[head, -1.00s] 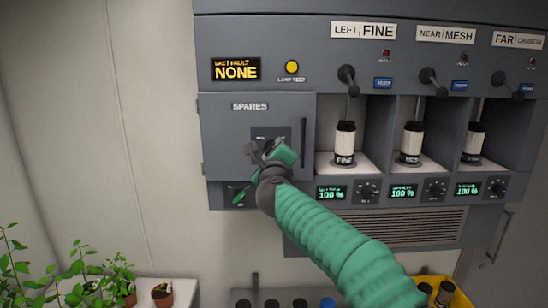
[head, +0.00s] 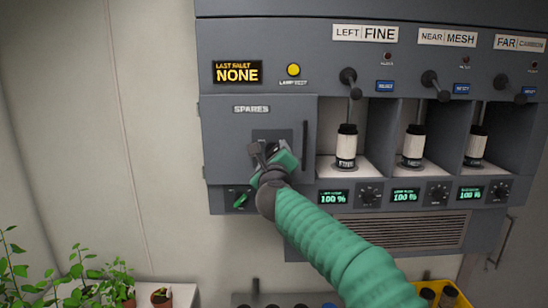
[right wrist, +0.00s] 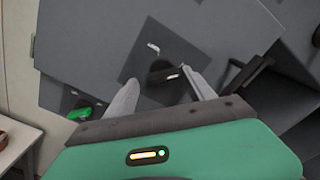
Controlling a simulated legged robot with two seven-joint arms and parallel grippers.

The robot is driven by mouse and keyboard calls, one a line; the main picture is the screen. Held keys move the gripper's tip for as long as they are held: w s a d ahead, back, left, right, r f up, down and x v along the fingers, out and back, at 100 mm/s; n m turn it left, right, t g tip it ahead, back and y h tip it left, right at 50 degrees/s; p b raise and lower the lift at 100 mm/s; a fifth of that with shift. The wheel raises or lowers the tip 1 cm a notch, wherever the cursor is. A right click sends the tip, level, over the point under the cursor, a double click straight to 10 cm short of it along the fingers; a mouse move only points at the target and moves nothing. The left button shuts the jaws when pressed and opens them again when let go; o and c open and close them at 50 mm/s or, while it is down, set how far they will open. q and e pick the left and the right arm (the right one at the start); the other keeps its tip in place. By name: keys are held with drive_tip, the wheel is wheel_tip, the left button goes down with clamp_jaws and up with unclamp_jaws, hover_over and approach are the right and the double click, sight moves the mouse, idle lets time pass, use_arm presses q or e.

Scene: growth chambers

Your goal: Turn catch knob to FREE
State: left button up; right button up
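The catch knob (right wrist: 160,74) is a small black knob on a dark square plate (right wrist: 146,55) on the SPARES door (head: 226,133). Light marks show on the plate beside it in the right wrist view. My right gripper (right wrist: 160,79) is open, with one finger on each side of the knob. I cannot tell whether either finger touches it. In the head view my right gripper (head: 263,150) is in front of the plate and hides the knob. The knob's labels are too small to read. My left gripper is not in view.
A black vertical door handle (head: 305,146) stands right of the plate. A green handle (head: 241,200) sits on the panel below the door. Open bays with white cartridges (head: 346,146) lie to the right. Potted plants (head: 95,281) stand at lower left.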

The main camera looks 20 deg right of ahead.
drive_tip(key=shift+r, duration=0.15)
drive_tip(key=b+v, duration=0.5)
drive_tip(key=v, duration=1.1)
drive_tip(key=shift+s+a, duration=0.25)
drive_tip(key=shift+s, duration=0.05)
